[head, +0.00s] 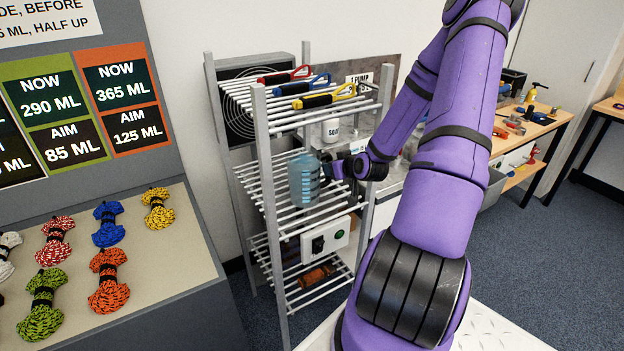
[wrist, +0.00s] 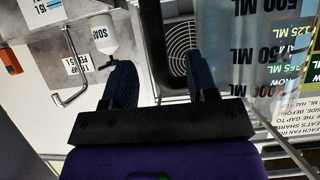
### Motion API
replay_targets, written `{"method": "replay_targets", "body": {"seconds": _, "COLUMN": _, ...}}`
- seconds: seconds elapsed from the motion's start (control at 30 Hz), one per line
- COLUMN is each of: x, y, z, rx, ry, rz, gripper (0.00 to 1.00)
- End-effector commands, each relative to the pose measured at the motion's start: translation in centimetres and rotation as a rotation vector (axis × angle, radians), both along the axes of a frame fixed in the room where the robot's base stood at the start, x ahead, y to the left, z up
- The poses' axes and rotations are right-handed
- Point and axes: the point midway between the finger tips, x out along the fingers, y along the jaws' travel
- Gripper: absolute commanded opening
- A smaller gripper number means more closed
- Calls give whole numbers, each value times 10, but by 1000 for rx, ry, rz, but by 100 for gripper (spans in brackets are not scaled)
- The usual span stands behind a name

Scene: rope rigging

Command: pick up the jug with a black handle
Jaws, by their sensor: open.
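The jug (head: 303,180) is a clear bluish vessel standing on the middle slatted shelf of the rack. In the wrist view its clear wall with black volume marks (wrist: 265,50) fills the right side. Its black handle (wrist: 152,40) appears between my two fingers in that view, with visible room on each side. My gripper (wrist: 160,68) is open, one finger to each side of the handle. In the head view my gripper (head: 337,169) is at the jug's right side. The handle is hard to make out there, against my dark fingers and wrist.
The metal rack (head: 264,160) has slatted shelves. Red, blue and yellow-handled tools (head: 325,98) lie on the shelf above. A white soap bottle (head: 331,131) is behind my gripper. A white switch box (head: 325,238) sits below. A board with rope bundles (head: 107,280) stands left.

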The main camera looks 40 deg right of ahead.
Motion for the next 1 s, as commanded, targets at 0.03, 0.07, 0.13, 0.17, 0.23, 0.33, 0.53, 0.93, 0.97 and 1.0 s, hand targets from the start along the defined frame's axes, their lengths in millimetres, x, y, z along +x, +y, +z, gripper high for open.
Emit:
{"method": "replay_targets", "body": {"seconds": 0.03, "x": 6, "y": -2, "z": -3, "rx": 2, "ry": -1, "rz": 0, "gripper": 53}}
{"method": "replay_targets", "body": {"seconds": 0.07, "x": 9, "y": -3, "z": -6, "rx": 3, "ry": -1, "rz": 1, "gripper": 53}}
{"method": "replay_targets", "body": {"seconds": 0.13, "x": 18, "y": -7, "z": -10, "rx": 1, "ry": -1, "rz": 0, "gripper": 53}}
{"method": "replay_targets", "body": {"seconds": 0.17, "x": 22, "y": -9, "z": -12, "rx": 2, "ry": -1, "rz": 0, "gripper": 53}}
{"method": "replay_targets", "body": {"seconds": 0.23, "x": 29, "y": -10, "z": -16, "rx": 2, "ry": 0, "rz": 1, "gripper": 53}}
{"method": "replay_targets", "body": {"seconds": 0.33, "x": 36, "y": -12, "z": -20, "rx": 1, "ry": 0, "rz": 2, "gripper": 53}}
{"method": "replay_targets", "body": {"seconds": 0.53, "x": 38, "y": -12, "z": -21, "rx": 0, "ry": 0, "rz": 1, "gripper": 53}}
{"method": "replay_targets", "body": {"seconds": 0.93, "x": 38, "y": -12, "z": -21, "rx": 0, "ry": 0, "rz": 1, "gripper": 0}}
{"method": "replay_targets", "body": {"seconds": 0.97, "x": 38, "y": -12, "z": -21, "rx": 0, "ry": 0, "rz": 1, "gripper": 0}}
{"method": "replay_targets", "body": {"seconds": 1.0, "x": 38, "y": -12, "z": -21, "rx": 0, "ry": 0, "rz": 1, "gripper": 0}}
